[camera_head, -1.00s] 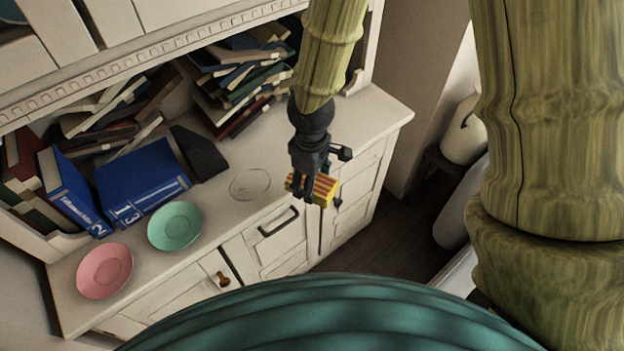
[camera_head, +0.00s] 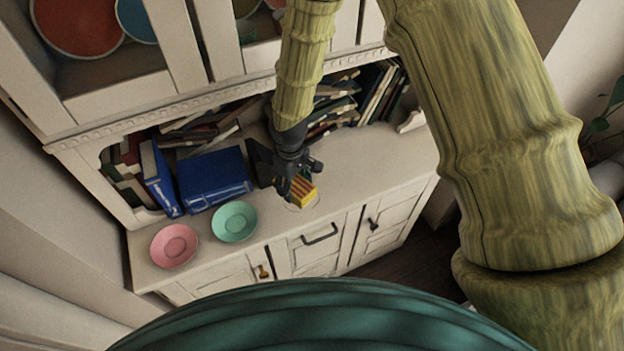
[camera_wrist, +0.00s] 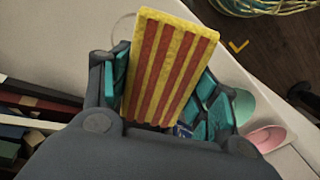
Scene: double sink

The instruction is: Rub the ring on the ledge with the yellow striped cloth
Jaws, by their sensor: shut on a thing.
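My gripper (camera_head: 297,190) is shut on the yellow and red striped cloth (camera_head: 303,195), which looks like a thick block. It holds the cloth over the pale ledge (camera_head: 372,160) of the cabinet. The striped cloth (camera_wrist: 168,68) fills the middle of the wrist view between the two fingers. The faint ring (camera_head: 312,206) on the ledge shows just around the cloth's lower edge in the head view, partly hidden by it. An arc of the ring (camera_wrist: 122,27) also shows beside the cloth in the wrist view. I cannot tell whether the cloth touches the ledge.
A green plate (camera_head: 234,222) and a pink plate (camera_head: 174,246) lie on the ledge to the left. Blue books (camera_head: 214,180) and a dark object stand close left of my gripper. More books (camera_head: 375,92) fill the shelf behind. The ledge to the right is clear.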

